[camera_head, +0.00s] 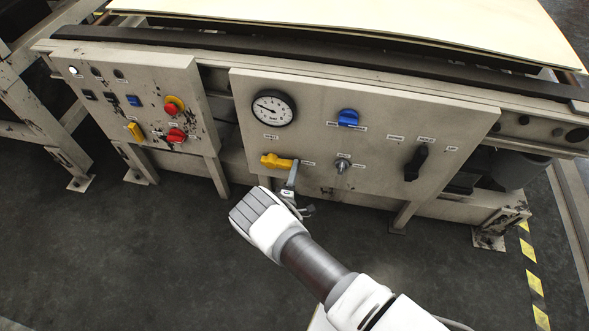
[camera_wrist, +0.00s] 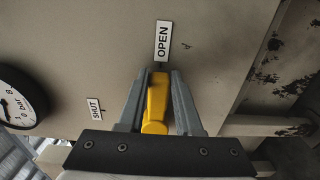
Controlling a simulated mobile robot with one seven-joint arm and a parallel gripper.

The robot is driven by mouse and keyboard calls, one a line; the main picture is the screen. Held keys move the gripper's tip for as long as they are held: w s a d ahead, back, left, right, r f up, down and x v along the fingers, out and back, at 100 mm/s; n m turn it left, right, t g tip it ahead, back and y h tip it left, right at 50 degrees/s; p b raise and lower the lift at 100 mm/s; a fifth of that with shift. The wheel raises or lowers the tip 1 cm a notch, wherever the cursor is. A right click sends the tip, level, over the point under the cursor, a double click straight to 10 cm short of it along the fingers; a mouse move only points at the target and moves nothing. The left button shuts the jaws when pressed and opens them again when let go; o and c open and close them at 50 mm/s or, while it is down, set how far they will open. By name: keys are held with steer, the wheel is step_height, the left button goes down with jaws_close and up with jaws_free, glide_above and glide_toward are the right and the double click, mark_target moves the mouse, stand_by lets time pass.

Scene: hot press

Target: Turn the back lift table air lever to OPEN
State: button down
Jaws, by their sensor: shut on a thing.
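The yellow lever (camera_head: 275,160) is on the front panel below the round gauge. In the head view it lies about level, its handle pointing right towards a small label. In the wrist view the lever (camera_wrist: 157,98) lies between my two grey fingers, its far end pointing at the OPEN label (camera_wrist: 163,41). The SHUT label (camera_wrist: 95,108) is off to the left there. My gripper (camera_head: 292,174) is shut on the lever; in the wrist view my gripper (camera_wrist: 160,73) has one finger on each side of it. My fingers hide part of the handle in the head view.
The gauge (camera_head: 273,108) is above the lever. A grey knob (camera_head: 343,165), a blue lever (camera_head: 347,118) and a black lever (camera_head: 415,163) are to the right. A separate button panel (camera_head: 146,112) stands left. The floor in front is clear.

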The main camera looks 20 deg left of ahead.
steer(key=shift+f, duration=0.15)
steer(key=c, duration=0.6)
jaws_free()
steer(key=p+v, duration=0.4)
steer(key=v, duration=1.3)
steer(key=shift+s+d, duration=0.1)
steer(key=shift+s, duration=0.1)
